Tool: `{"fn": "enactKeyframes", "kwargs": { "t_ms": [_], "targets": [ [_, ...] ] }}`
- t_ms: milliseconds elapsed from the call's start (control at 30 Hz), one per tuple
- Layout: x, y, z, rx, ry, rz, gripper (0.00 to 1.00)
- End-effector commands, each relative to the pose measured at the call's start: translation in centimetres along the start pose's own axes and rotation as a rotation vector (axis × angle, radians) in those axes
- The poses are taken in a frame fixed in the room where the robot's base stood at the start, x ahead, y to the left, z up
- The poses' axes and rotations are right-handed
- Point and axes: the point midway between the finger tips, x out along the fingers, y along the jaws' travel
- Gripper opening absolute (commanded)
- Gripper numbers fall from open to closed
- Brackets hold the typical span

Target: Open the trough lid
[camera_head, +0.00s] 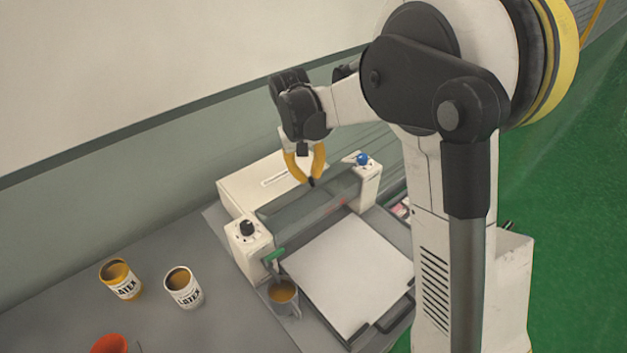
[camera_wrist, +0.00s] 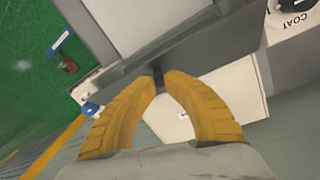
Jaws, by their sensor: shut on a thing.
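The white coating machine (camera_head: 235,188) stands on the grey bench. Its trough lid (camera_head: 285,217) is a long grey panel between the two white end housings. In the wrist view the lid (camera_wrist: 200,42) runs as a grey band past the fingertips. My gripper (camera_head: 311,180) has yellow fingers pointing down at the middle of the lid's upper edge. In the wrist view the fingertips of my gripper (camera_wrist: 160,78) close on a small dark tab, the lid's handle (camera_wrist: 158,76). The inside of the trough is hidden.
A white sheet (camera_head: 350,270) lies on the machine's front bed. A cup (camera_head: 283,305) stands beside it. Two latex cans (camera_head: 121,285) (camera_head: 183,291) and an orange funnel-like object (camera_head: 109,344) are at left. A blue knob (camera_head: 362,159) tops the right housing, a black knob (camera_head: 247,228) the left.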

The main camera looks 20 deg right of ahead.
Motion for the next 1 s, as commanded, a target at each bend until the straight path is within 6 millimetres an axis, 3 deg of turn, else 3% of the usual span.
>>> {"fn": "enactKeyframes", "kwargs": {
  "t_ms": [600,1000],
  "targets": [
    [-1.1,-1.7,-4.7,-0.001,0.007,-0.003,0.0],
    [-0.9,-2.4,-6.3,-0.034,-0.2,0.074,0.0]
  ]
}}
